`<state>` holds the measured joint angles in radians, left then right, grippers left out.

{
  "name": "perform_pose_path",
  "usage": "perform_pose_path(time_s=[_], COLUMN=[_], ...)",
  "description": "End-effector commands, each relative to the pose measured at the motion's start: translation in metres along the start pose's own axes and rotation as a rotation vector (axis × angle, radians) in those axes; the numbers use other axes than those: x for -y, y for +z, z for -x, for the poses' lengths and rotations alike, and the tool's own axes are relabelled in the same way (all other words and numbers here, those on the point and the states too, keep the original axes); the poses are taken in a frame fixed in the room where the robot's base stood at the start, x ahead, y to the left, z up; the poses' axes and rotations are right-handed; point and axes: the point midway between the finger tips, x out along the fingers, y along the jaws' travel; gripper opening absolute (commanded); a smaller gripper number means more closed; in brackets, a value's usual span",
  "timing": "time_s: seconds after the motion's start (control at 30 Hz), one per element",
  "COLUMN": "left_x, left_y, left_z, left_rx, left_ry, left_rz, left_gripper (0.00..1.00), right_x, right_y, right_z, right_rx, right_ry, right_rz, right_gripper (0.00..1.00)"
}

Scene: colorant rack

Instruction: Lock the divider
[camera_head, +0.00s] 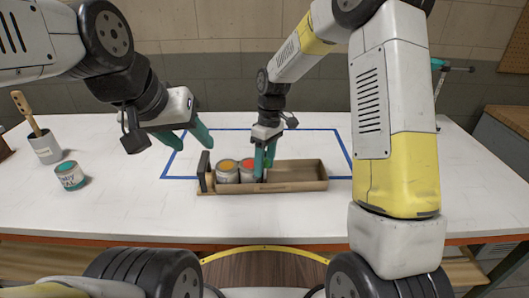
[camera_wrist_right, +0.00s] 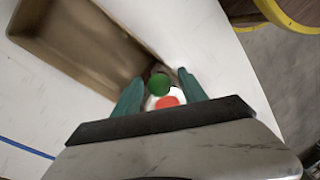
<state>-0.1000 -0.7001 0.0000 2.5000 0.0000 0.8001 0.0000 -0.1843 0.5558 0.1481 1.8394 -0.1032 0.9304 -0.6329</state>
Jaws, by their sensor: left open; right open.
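The wooden rack (camera_head: 300,182) lies on the white table with an orange-topped can (camera_head: 227,166) and a red-topped can (camera_head: 248,163) at its left end. Its right part is empty. My right gripper (camera_head: 264,169) points down just right of the red can, with open fingers. In the right wrist view a green disc (camera_wrist_right: 158,84) shows between the fingers, next to the red can top (camera_wrist_right: 168,101). The disc seems to top the divider, which is mostly hidden by my fingers. I cannot tell whether they touch it. My left gripper (camera_head: 192,145) is open and empty, above and left of the rack.
A dark upright plate (camera_head: 204,170) stands at the rack's left end. A teal-labelled can (camera_head: 69,176) and a grey pot (camera_head: 45,147) with a wooden-handled brush stand far left. Blue tape (camera_head: 346,150) outlines the rack's area. The table right of the rack looks clear.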

Motion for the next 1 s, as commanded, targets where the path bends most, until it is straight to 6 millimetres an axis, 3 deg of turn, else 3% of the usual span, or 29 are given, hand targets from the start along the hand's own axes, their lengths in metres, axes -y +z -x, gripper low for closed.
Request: perform_pose_path(time_s=[0.13, 0.3, 0.4, 1.0], left_x=[0.0, 0.0, 0.0, 0.0], left_y=[0.0, 0.0, 0.0, 0.0], left_z=[0.0, 0.0, 0.0, 0.0], left_rx=[0.0, 0.0, 0.0, 0.0], left_ry=[0.0, 0.0, 0.0, 0.0], left_rz=[0.0, 0.0, 0.0, 0.0], left_gripper=[0.49, 0.49, 0.49, 0.49], right_x=[0.0, -0.0001, -0.0001, -0.0002], right_y=[0.0, 0.0, -0.0001, -0.0002], right_z=[0.0002, 0.0004, 0.0005, 0.0009], right_rx=[0.0, 0.0, 0.0, -0.001], right_ry=[0.0, 0.0, 0.0, 0.001], right_rz=[0.0, 0.0, 0.0, 0.0], right_gripper=[0.48, 0.14, 0.0, 0.0])
